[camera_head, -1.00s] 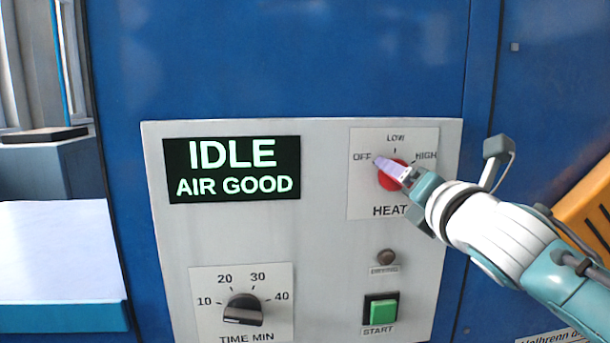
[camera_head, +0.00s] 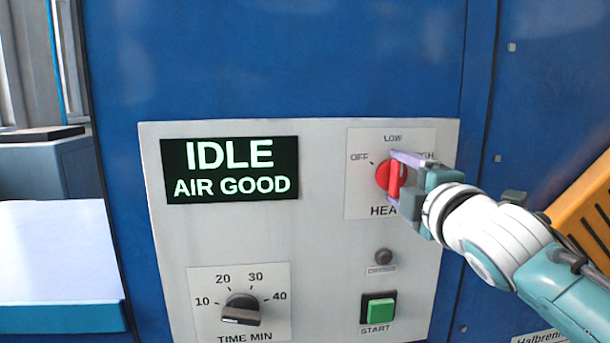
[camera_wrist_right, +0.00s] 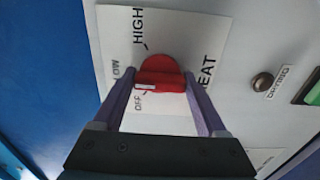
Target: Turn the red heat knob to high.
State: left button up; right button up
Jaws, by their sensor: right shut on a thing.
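The red heat knob (camera_head: 383,178) sits on the white HEAT plate at the panel's upper right. Its raised bar stands about upright in the head view. In the wrist view, the bar (camera_wrist_right: 160,80) runs across between the fingers, with a pale mark at its left end, near the OFF and LOW lettering. The exact setting is hard to tell. My right gripper (camera_head: 400,175) is shut on the knob, with one finger above and the other low at the bar; both fingers also show in the wrist view (camera_wrist_right: 160,88). The HIGH label is partly hidden. My left gripper is not in view.
The display (camera_head: 230,169) reads IDLE, AIR GOOD. A black time knob (camera_head: 241,309) is at lower left. A small round lamp (camera_head: 383,256) and a green START button (camera_head: 380,308) lie below the heat knob. A pale table (camera_head: 58,250) stands left.

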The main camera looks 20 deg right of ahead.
jog(key=m, duration=0.6)
jog(key=shift+m+p, duration=0.3)
jog(key=shift+p, duration=0.05)
jog(key=m+p, duration=0.1)
jog(key=m, duration=0.4)
jog(key=shift+m, duration=0.3)
jog(key=o, duration=1.3)
jog(key=shift+s, duration=0.1)
